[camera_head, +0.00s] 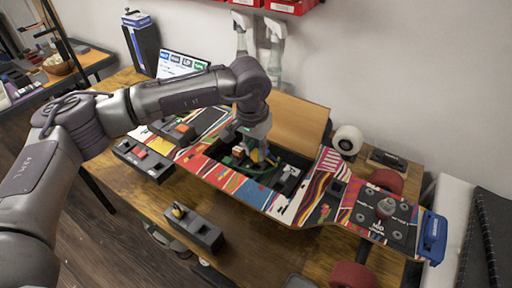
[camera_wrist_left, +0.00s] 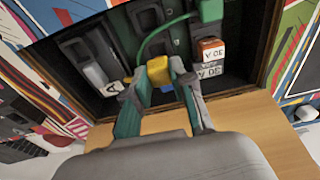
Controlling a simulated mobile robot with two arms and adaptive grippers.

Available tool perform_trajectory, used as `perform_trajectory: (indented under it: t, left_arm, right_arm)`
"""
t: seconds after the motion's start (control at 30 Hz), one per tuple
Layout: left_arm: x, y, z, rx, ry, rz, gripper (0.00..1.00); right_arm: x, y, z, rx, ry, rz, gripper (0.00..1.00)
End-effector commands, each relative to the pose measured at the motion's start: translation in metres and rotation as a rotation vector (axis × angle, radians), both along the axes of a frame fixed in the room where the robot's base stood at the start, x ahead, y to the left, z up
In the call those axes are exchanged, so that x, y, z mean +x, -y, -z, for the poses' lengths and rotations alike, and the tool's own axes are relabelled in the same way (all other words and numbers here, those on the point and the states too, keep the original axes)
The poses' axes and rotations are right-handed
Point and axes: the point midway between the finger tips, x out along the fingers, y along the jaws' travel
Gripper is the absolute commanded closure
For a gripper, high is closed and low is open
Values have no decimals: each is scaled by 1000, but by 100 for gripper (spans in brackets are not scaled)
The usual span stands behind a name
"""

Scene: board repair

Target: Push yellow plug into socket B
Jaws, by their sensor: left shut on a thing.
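The skateboard deck (camera_head: 232,182) lies on the table with an open bay cut into it. My left gripper (camera_head: 254,152) reaches down into this bay. In the left wrist view my left gripper (camera_wrist_left: 164,80) is shut on the yellow plug (camera_wrist_left: 178,66), which sits between its fingertips. Dark sockets line the bay; one at the left carries a label A (camera_wrist_left: 110,88). No label B is readable, and the fingers and plug cover the middle of the bay. I cannot tell how deep the plug sits. My right gripper is not in view.
A green plug (camera_wrist_left: 208,9) with a green cable and an orange-and-white block (camera_wrist_left: 210,55) are beside the yellow plug. A black holder (camera_head: 195,232) with a yellow piece stands at the table's front; other holders stand left. A wooden panel (camera_head: 296,118) rises behind the bay.

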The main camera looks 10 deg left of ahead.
Motion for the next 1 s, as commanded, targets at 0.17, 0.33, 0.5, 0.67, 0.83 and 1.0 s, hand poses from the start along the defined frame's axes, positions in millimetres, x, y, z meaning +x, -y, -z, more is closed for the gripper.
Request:
perform_trajectory:
  t: [0.17, 0.33, 0.5, 0.67, 0.83, 1.0]
  left_arm:
    - [0, 0, 2, 0, 1, 0, 100]
    - [0, 0, 2, 0, 0, 0, 100]
    - [0, 0, 2, 0, 1, 0, 100]
    - [0, 0, 3, 0, 0, 0, 100]
    - [0, 0, 7, 0, 1, 0, 100]
    - [0, 0, 10, 0, 1, 0, 100]
  right_arm:
    - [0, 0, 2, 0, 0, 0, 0]
    - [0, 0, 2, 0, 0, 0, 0]
    - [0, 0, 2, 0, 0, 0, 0]
    - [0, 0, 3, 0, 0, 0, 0]
    - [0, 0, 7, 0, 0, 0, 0]
    - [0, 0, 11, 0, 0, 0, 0]
